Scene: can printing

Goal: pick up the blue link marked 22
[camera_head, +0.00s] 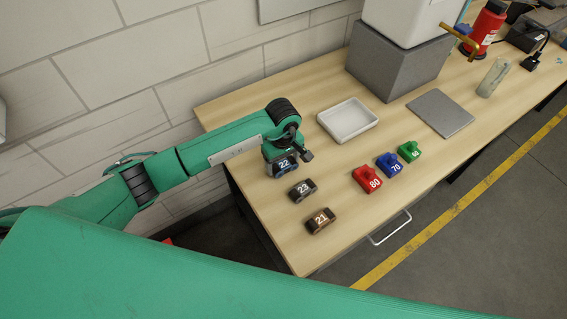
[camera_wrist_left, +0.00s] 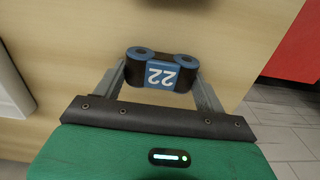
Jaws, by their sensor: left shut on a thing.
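The blue link marked 22 (camera_head: 284,165) is at my left gripper (camera_head: 287,153) near the left end of the wooden table. In the left wrist view the link (camera_wrist_left: 162,71) is black with blue ends and a blue label, and it sits between the two fingers of my left gripper (camera_wrist_left: 160,78). The gripper is shut on it. Whether the link still touches the table is hard to tell. My right gripper is not in view.
Links marked 23 (camera_head: 302,189) and 21 (camera_head: 320,220) lie on the table (camera_head: 268,224) nearby. Red (camera_head: 367,179), blue (camera_head: 389,165) and green (camera_head: 409,151) pieces stand to the right. A white tray (camera_head: 323,123) and a grey plate (camera_head: 441,113) lie behind. A white wall borders the back.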

